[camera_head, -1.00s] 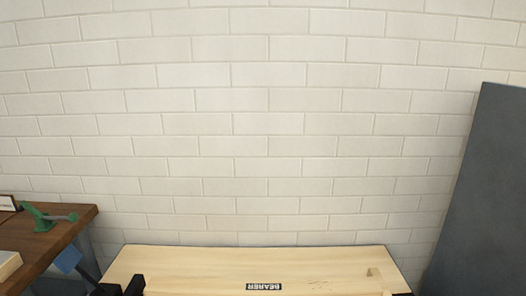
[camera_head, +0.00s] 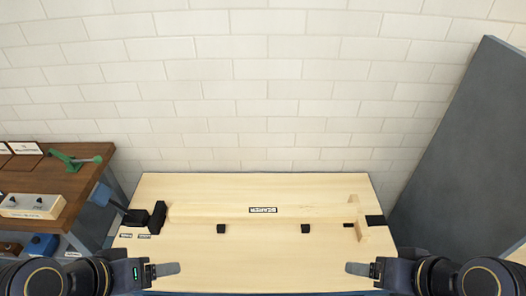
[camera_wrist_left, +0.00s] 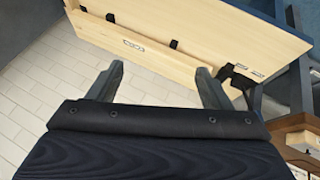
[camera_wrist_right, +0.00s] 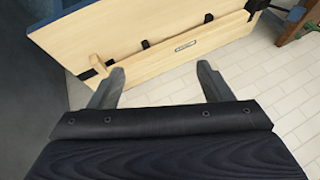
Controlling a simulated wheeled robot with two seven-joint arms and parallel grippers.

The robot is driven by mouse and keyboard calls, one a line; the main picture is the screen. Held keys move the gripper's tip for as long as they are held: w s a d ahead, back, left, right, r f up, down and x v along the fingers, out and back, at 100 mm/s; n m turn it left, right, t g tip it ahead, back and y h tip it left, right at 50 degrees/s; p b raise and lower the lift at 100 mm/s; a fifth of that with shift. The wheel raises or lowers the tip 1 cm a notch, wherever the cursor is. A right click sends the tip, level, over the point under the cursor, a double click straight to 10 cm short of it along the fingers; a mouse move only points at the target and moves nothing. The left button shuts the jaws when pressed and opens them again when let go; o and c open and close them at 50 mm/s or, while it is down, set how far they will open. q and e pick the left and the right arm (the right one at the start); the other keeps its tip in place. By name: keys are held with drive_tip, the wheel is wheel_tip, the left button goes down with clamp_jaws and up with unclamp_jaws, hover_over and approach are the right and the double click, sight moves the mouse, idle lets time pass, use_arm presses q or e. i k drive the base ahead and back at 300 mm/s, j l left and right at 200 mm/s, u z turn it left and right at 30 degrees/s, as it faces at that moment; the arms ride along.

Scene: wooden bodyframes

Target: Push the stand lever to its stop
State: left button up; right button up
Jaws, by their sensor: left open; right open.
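The block also shows in the left wrist view (camera_wrist_left: 240,80). My left gripper (camera_head: 170,269) is open and empty over the stand's front left, apart from the black block. My right gripper (camera_head: 357,268) is open and empty over the front right. Both show spread fingers in their wrist views.
A wooden bar labelled BEARER (camera_head: 210,211) lies across the stand. A dark grey panel (camera_head: 465,140) stands at the right.

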sight(102, 194)
drive_tip(key=j+z, duration=0.15)
drive_tip(key=j, duration=0.45)
drive_tip(key=k+j+z, duration=0.1)
drive_tip(key=j, duration=0.45)
drive_tip(key=k+j+z, duration=0.15)
drive_tip(key=j, duration=0.45)
drive_tip(key=k+j+z, duration=0.1)
drive_tip(key=j, duration=0.45)
drive_tip(key=k+j+z, duration=0.15)
drive_tip(key=j, duration=0.35)
drive_tip(key=k+j+z, duration=0.1)
drive_tip(key=k+j, duration=0.2)
drive_tip(key=j, duration=0.25)
drive_tip(key=k+j+z, duration=0.15)
drive_tip(key=j, duration=0.35)
drive_tip(key=k+j+z, duration=0.1)
drive_tip(key=k+j, duration=0.2)
drive_tip(key=j, duration=0.15)
